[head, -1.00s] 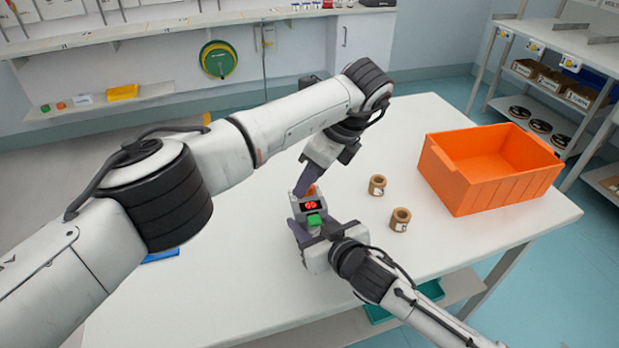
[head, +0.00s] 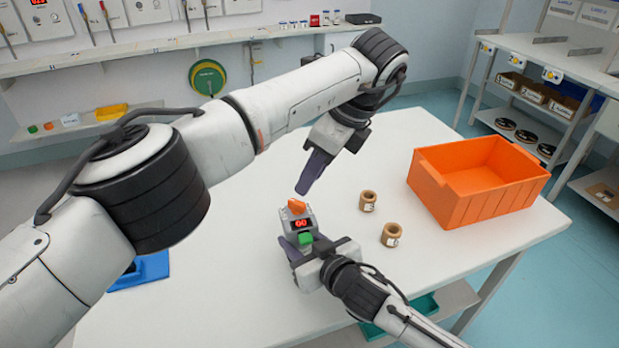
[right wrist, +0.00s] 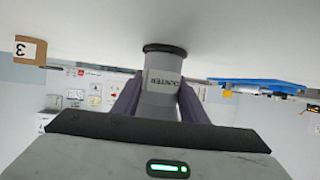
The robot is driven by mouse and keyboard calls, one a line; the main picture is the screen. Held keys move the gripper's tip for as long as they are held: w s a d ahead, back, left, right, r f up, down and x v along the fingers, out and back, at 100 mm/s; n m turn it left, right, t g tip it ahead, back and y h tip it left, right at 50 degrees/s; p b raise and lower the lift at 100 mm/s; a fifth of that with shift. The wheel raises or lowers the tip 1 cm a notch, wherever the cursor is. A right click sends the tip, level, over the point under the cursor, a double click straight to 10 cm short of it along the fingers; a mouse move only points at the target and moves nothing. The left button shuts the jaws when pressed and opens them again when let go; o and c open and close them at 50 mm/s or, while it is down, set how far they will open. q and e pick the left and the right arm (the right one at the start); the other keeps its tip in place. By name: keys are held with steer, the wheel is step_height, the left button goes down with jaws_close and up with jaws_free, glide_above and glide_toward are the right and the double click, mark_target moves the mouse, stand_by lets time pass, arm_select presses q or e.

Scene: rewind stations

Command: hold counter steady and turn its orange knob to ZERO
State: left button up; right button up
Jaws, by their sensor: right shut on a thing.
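The grey counter (head: 290,222) stands on the white table, with a lit red display, a green button (head: 305,238) and an orange knob (head: 297,206) on top. I cannot read the display surely. My right gripper (head: 298,246) is shut on the counter's body from the near side. In the right wrist view, the counter (right wrist: 163,82), with a partly hidden label, sits between both fingers. My left gripper (head: 304,186) is just above the knob, pointing down, apart from it. Its fingers overlap in the head view, so their opening is unclear.
Two brown cardboard-like rolls (head: 368,201) (head: 391,235) stand right of the counter. An orange bin (head: 450,203) sits farther right. A blue thing (head: 150,271) lies at the left, partly behind my left arm. The table between is clear.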

steer(key=o, duration=1.3)
steer(key=shift+c, duration=0.2)
